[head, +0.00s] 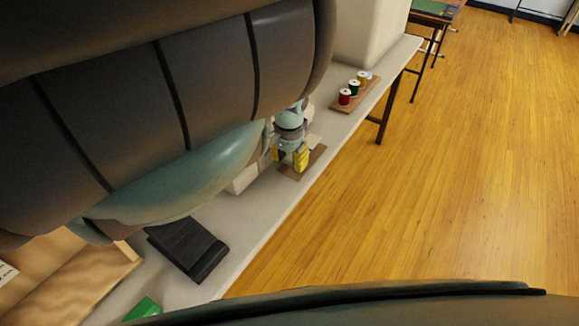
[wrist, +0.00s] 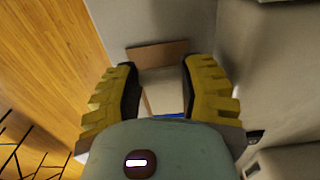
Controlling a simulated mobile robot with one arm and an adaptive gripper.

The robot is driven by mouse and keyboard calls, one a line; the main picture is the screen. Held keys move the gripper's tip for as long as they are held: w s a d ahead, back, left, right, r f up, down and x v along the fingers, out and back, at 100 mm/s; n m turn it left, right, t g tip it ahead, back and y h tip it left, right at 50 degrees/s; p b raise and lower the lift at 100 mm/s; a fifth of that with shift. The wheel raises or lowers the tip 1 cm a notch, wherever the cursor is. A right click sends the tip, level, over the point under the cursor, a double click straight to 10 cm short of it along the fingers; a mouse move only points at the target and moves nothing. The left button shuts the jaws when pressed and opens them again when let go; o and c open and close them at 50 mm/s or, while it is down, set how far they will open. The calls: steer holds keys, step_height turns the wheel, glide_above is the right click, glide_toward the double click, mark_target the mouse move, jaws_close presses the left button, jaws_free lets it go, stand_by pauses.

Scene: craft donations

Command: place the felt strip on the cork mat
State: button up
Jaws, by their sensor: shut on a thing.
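My gripper (head: 289,156) has yellow fingers and points down over the table's front edge. It also shows in the wrist view (wrist: 160,90), with its fingers a short gap apart around a pale piece with a blue edge (wrist: 169,116), which I take to be the felt strip. Most of this piece is hidden by the fingers and palm. The cork mat (head: 318,158) is a flat brown rectangle on the table, directly below the fingers. Its far part (wrist: 157,51) shows beyond the fingertips in the wrist view. I cannot tell whether the held piece touches the mat.
A wooden board (head: 342,107) bears a red, a green and a yellow spool farther along the table (head: 237,228). A large pale block (head: 370,30) stands behind it. A black item (head: 188,247) and a green item (head: 142,309) lie nearer. My arm covers much of the view.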

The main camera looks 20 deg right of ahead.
steer(key=shift+s+f, duration=0.1)
steer(key=shift+f, duration=1.05)
steer(key=shift+f, duration=0.15)
steer(key=o, duration=0.7)
steer(key=shift+o, duration=0.2)
step_height(320, 180, up, 12)
steer(key=p, duration=0.5)
steer(key=shift+r, duration=0.2)
